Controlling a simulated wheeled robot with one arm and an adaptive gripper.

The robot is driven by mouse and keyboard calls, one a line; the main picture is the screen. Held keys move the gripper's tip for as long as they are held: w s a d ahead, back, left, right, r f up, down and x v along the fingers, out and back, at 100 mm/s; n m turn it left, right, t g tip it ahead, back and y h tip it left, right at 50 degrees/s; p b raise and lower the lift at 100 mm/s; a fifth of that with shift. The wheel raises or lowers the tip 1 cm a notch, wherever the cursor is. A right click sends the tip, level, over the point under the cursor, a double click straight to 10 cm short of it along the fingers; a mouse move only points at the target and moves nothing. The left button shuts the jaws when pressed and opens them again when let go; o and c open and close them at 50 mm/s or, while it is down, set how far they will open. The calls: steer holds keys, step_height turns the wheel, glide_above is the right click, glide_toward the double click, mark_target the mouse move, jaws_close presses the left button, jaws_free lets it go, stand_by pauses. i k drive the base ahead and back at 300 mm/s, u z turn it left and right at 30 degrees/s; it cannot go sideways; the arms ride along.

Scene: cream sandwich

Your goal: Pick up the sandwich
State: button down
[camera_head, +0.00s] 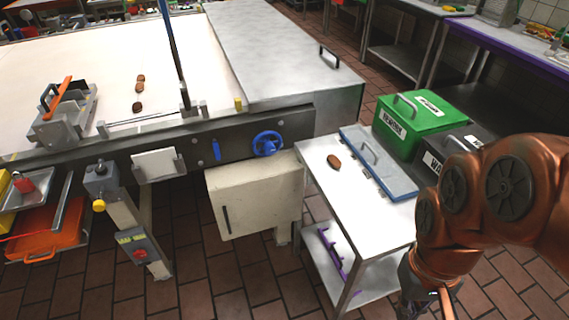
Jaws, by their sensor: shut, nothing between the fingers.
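A small brown oval sandwich (333,161) lies on the white top of a side table (318,183), near its left side. Three similar brown pieces (138,107) lie in a row on the large pale work surface at the left. My gripper (428,299) hangs at the bottom right, below my copper-coloured arm. It is to the right of and nearer than the sandwich, well apart from it. It is shut and empty, and its fingertips are partly cut off by the bottom edge.
A blue-grey lidded tray (378,165) lies on the table, right of the sandwich. Behind stand a green box (412,120) and a black box (462,142). A blue handwheel (267,144) sticks out from the machine. The table top around the sandwich is clear.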

mark_target(333, 161)
steer(key=u, duration=0.6)
steer(key=k, duration=0.5)
steer(key=u, duration=0.8)
steer(key=i, duration=1.25)
steer(key=z, duration=0.6)
